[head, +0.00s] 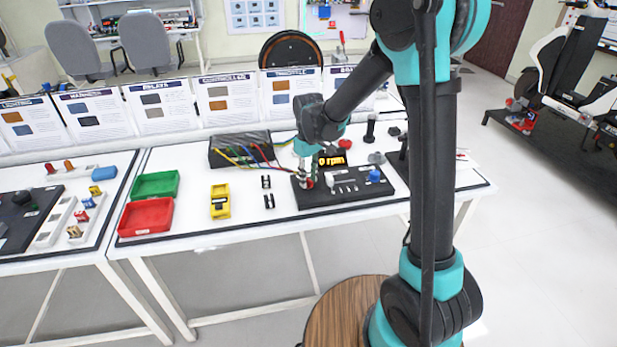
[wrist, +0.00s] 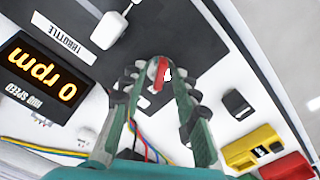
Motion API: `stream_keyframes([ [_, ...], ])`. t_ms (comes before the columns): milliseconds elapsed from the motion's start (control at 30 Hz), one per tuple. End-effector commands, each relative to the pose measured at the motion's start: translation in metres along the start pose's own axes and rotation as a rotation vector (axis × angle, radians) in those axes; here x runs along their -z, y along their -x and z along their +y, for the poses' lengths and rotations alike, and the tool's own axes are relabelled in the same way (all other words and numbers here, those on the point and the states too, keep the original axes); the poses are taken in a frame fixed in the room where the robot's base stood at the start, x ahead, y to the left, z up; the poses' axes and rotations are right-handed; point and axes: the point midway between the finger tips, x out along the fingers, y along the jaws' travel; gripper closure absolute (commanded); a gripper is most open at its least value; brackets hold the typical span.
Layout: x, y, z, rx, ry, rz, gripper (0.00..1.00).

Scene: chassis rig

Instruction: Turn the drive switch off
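The dark control board (head: 345,193) lies on the white table in the head view. My gripper (head: 308,178) points down over its left end. In the wrist view a small red piece, apparently the drive switch (wrist: 161,72), shows between the fingertips of my gripper (wrist: 163,68). The fingertips are close to it on both sides; whether they press on it I cannot tell. The switch's base is partly hidden by the fingers. The speed display (wrist: 42,78) reads 0 rpm; it also shows in the head view (head: 332,161).
A white throttle lever (wrist: 110,30) and a blue knob (head: 375,175) are on the board. A black box with coloured wires (head: 225,157) stands behind left.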

Motion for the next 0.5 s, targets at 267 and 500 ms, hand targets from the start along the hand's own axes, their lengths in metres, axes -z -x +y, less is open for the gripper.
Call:
stream_keyframes([
  [267,0.000,0.022,0.000,0.000,0.000,0.000,0.70],
  [500,0.000,0.070,0.000,0.000,0.000,0.000,0.70],
])
